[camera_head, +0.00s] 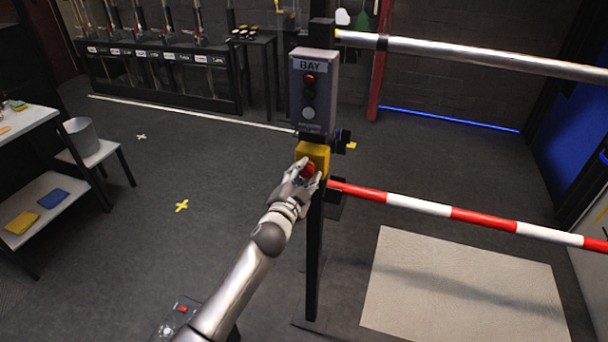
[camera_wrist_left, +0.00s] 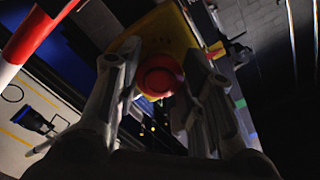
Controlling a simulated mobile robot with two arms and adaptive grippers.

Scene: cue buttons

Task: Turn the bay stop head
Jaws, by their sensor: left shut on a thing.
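The bay stop head is a red round knob (camera_head: 309,171) on a yellow box (camera_head: 316,152), fixed to a dark post below the grey BAY panel (camera_head: 313,92). My left gripper (camera_head: 307,174) is at the red head, with its fingers on either side of it. In the left wrist view the red head (camera_wrist_left: 158,76) sits between the two fingers, with the yellow box (camera_wrist_left: 165,32) behind it. The gripper is shut on the head. The fingers hide part of the head in the head view. My right gripper is not in view.
A red and white barrier bar (camera_head: 430,206) runs right from the post, just beside the yellow box. A silver rail (camera_head: 480,55) runs above it. A pale mat (camera_head: 465,290) lies at the lower right. The floor left of the post is mostly clear.

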